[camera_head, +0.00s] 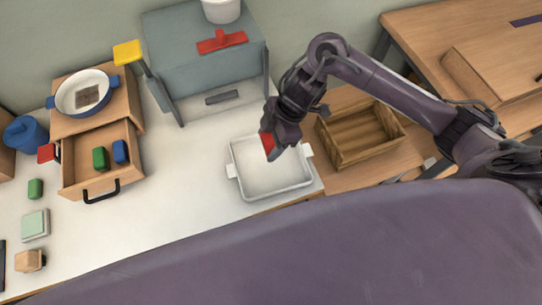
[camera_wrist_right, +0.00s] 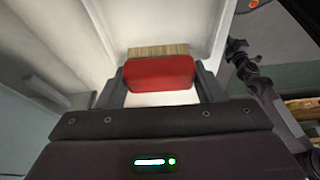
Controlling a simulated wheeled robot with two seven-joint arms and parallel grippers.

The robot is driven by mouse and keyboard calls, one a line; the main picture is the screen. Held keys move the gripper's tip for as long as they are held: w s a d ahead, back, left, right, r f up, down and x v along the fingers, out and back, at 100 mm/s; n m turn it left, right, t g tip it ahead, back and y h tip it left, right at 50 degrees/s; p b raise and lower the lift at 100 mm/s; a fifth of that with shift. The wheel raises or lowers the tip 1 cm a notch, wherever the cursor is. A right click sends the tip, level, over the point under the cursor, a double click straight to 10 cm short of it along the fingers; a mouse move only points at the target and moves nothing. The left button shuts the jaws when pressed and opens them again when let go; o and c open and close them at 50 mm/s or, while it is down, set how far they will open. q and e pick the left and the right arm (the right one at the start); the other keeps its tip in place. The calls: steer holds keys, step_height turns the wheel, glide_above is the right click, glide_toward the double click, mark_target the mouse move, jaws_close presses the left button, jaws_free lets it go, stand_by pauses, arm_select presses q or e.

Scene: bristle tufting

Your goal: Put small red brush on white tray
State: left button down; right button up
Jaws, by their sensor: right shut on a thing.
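My right gripper (camera_wrist_right: 160,82) is shut on the small red brush (camera_wrist_right: 160,74), seen in the right wrist view with its red back between the fingers and its tan bristles pointing away. In the head view the red brush (camera_head: 267,145) shows at the gripper's tip, over the white tray (camera_head: 246,190). The tray is a shallow rectangular one with handles at its sides, and it looks empty. My left gripper is not in view.
A wooden crate (camera_head: 376,150) stands right of the tray. A grey machine (camera_head: 205,60) with a red part stands behind. At left is an open wooden drawer (camera_head: 82,177) holding green and blue brushes. The white table between drawer and tray is clear.

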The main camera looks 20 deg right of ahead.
glide_above(265, 165)
steer(key=d, duration=0.2)
steer(key=f, duration=0.4)
steer(key=shift+a+f, duration=0.1)
steer(key=shift+a, duration=0.15)
steer(key=shift+f, duration=0.6)
step_height(265, 165, down, 4)
steer(key=shift+f+b, duration=0.2)
steer(key=shift+b, duration=0.1)
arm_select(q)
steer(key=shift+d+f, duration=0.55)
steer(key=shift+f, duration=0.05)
arm_select(e)
steer(key=shift+f, duration=0.15)
steer(key=o, duration=1)
steer(key=shift+c, duration=0.2)
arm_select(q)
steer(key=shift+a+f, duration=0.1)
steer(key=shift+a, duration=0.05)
